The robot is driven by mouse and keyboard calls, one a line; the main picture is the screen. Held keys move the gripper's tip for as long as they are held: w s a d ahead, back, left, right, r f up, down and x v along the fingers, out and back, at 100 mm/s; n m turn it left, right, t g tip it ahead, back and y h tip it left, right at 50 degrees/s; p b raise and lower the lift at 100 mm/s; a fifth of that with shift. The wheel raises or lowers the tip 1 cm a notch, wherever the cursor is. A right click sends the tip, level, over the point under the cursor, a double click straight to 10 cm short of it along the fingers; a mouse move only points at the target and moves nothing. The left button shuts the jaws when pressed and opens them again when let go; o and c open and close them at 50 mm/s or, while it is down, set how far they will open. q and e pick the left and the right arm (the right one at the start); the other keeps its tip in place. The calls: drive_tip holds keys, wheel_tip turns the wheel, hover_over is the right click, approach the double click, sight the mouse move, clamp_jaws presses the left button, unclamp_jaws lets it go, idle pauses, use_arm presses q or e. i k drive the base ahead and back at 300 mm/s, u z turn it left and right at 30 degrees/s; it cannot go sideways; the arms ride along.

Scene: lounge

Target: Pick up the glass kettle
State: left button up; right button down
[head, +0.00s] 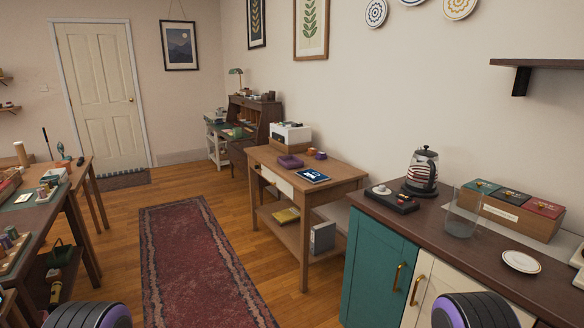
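The glass kettle (422,171) stands upright on the dark counter at the right, towards its far end. It has a dark lid and a clear body with dark, white and reddish bands. A dark tray (392,201) with a small white item is beside it, to the left. Rounded dark parts with purple rings, likely of my own arms, show at the bottom edge, left and right of the middle. Neither gripper's fingers are in view.
A glass container (462,222) and a wooden box with coloured lids (512,213) stand right of the kettle on the counter (480,258). A white saucer (521,262) lies nearer. A wooden table (318,189) is beyond. A red rug (200,262) covers the open floor.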

sight(422, 175)
drive_tip(key=u, duration=0.5)
drive_tip(key=i, duration=2)
drive_tip(key=z, duration=2)
